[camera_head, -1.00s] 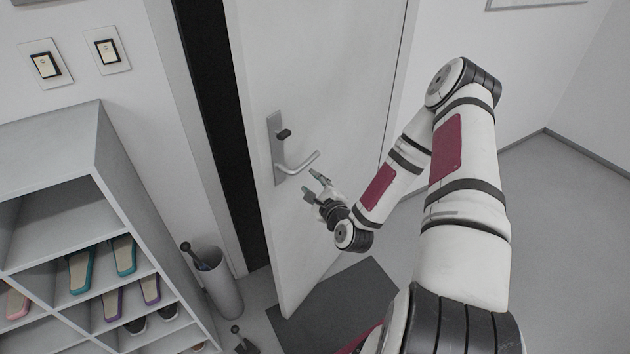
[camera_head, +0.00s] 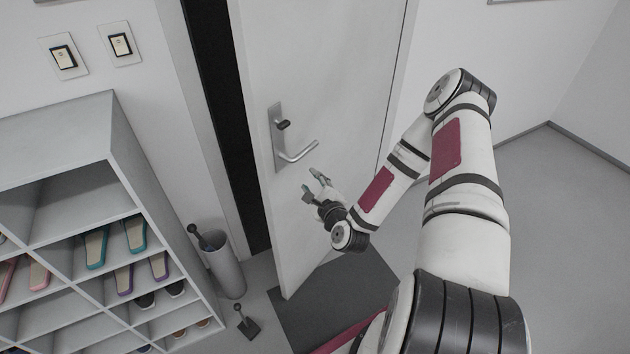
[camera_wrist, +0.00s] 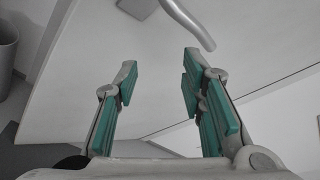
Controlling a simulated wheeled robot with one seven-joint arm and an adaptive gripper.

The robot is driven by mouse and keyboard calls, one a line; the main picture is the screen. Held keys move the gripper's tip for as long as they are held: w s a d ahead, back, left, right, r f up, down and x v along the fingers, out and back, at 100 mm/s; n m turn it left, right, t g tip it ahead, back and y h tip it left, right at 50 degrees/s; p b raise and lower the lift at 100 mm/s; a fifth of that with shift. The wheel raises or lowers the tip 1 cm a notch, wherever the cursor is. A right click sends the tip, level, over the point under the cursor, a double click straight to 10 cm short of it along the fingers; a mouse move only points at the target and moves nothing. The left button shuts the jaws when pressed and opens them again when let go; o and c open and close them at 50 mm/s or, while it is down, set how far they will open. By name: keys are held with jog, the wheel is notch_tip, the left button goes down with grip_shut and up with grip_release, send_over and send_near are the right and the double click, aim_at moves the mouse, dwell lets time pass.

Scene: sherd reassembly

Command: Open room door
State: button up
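The white room door (camera_head: 325,75) stands ajar, with a dark gap (camera_head: 222,100) along its left edge. A silver lever handle (camera_head: 297,153) on a metal plate is mounted near that edge. My gripper (camera_head: 314,181) is just below and to the right of the lever, apart from it. In the wrist view, my gripper (camera_wrist: 158,82) has its two green-padded fingers spread, with nothing between them. The lever (camera_wrist: 190,22) shows beyond the fingertips at the top of that view, and the door face (camera_wrist: 150,105) fills the space behind.
A grey shoe shelf (camera_head: 112,165) with several shoes stands at the left. A cylindrical bin (camera_head: 227,268) with a handled item is beside the door frame, and a small dark tool (camera_head: 247,327) lies near it. A dark mat (camera_head: 335,300) lies under the door. Floor at right (camera_head: 570,230) is clear.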

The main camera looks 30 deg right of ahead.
jog(key=s+a+p, duration=0.1)
jog(key=s+a, duration=0.1)
jog(key=s, duration=0.3)
jog(key=shift+s+a+r+p, duration=0.2)
jog(key=shift+a+r+p, duration=0.05)
jog(key=shift+r+p, duration=0.15)
dwell(0.6)
jog(key=v, duration=0.7)
jog(key=shift+s, duration=0.3)
jog(key=shift+r, duration=0.1)
jog(key=shift+c, duration=0.6)
